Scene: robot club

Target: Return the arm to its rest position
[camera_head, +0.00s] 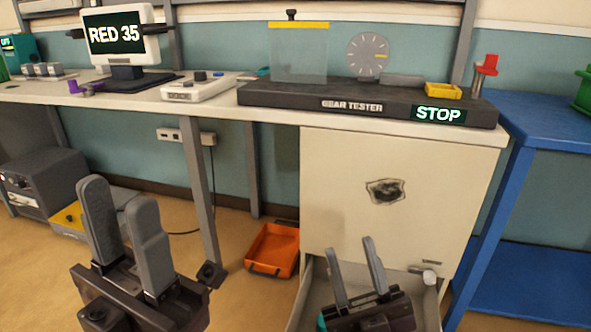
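My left gripper (122,190) is at the lower left, in front of the bench, pointing up. Its two grey fingers are apart, with nothing seen between them. My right gripper (352,248) is at the lower middle right, over or in the pulled-out drawer (428,312) of the cream cabinet (400,155). Its fingers are apart and look empty. I cannot tell whether it touches the drawer. A small teal patch beside its left side is mostly hidden.
The bench carries the gear tester (300,97) reading STOP and a monitor (120,38) reading RED 35. A blue table (545,125) stands at the right. An orange tray (272,250) lies on the floor, and a grey box (45,180) is at the left.

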